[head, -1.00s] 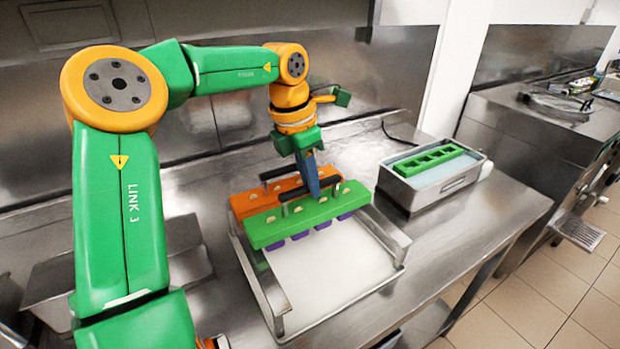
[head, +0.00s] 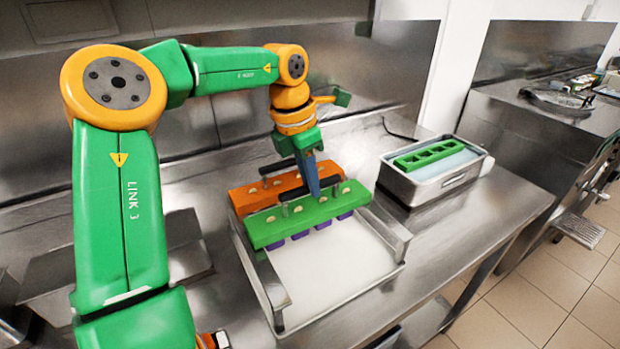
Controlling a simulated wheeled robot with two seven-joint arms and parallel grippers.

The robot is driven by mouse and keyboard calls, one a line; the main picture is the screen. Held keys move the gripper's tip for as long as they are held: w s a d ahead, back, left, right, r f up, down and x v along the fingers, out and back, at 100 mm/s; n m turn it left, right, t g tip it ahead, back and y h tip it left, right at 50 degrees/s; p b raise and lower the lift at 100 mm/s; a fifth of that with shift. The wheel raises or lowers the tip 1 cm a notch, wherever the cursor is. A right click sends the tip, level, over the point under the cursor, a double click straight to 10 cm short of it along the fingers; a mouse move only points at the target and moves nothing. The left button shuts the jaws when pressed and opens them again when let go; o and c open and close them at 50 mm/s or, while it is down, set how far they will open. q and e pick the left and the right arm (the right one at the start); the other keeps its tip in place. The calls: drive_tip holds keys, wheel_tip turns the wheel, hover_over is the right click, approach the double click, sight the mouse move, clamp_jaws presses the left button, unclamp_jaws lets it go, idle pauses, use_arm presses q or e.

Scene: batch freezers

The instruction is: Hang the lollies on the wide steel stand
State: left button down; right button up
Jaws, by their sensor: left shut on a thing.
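My left gripper (head: 313,190) comes down from above and is shut on the green holder's handle. I cannot tell whether the holder's ends touch the stand's rails or hover just over them. An orange lolly holder (head: 257,194) lies across the stand right behind the green one; its lollies are hidden. My right gripper is not in view.
A steel basin (head: 420,195) with pale liquid and a green slotted rack (head: 430,154) stands right of the stand. A white tray surface (head: 330,270) lies under the rails. Steel containers (head: 185,240) sit at left, partly behind my arm. Bare bench (head: 440,235) lies at right.

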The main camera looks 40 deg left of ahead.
use_arm(q)
drive_tip(key=shift+f, duration=0.1)
drive_tip(key=c, duration=0.7)
unclamp_jaws()
drive_tip(key=shift+c, duration=0.2)
drive_tip(key=r, duration=0.2)
drive_tip(key=s+r, duration=0.1)
drive_tip(key=r, duration=0.4)
drive_tip(key=shift+s+a, duration=0.15)
drive_tip(key=shift+s, duration=0.1)
